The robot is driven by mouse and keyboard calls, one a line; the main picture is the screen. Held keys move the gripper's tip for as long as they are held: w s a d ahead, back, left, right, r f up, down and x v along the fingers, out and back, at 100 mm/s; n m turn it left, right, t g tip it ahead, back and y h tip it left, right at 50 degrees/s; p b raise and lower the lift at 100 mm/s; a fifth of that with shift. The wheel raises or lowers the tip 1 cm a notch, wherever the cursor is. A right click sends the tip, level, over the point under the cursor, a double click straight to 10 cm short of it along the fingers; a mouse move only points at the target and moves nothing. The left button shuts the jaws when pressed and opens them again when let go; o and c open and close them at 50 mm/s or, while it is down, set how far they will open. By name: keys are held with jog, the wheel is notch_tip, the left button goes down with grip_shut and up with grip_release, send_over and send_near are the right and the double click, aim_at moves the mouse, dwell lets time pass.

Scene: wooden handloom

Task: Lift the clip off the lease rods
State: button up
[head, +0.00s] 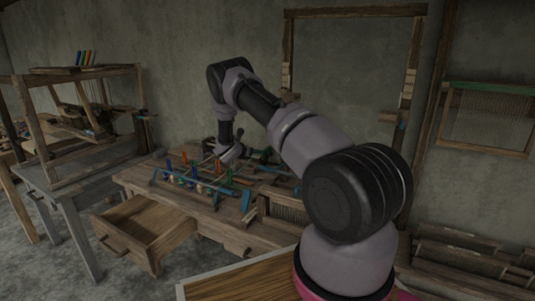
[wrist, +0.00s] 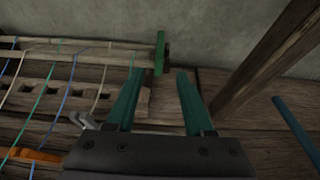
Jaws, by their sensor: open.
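The green clip (wrist: 160,54) sits upright across the right ends of the lease rods (wrist: 112,57) in the wrist view. The rods are pale wood, with white, blue and green threads crossing them. My gripper (wrist: 158,76) is open, its two teal fingers apart and empty. The clip lies just beyond the fingertips, roughly in line with the gap between them; I see no contact. In the head view my wrist (head: 230,152) is low over the back of the workbench, and the fingers and clip are not clear there.
The workbench (head: 128,180) carries a blue-ended rack (head: 205,187) with colored pegs. A drawer (head: 145,225) stands open at its front. In the wrist view a slotted wooden bar (wrist: 55,97) lies left, a slanted post (wrist: 265,65) and a blue rod (wrist: 293,130) right.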

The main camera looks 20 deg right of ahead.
aim_at(267, 153)
jog(key=x, duration=0.9)
jog(key=shift+w+d+f, duration=0.15)
jog(key=shift+w+d, duration=0.1)
jog(key=shift+w, duration=0.05)
grip_shut()
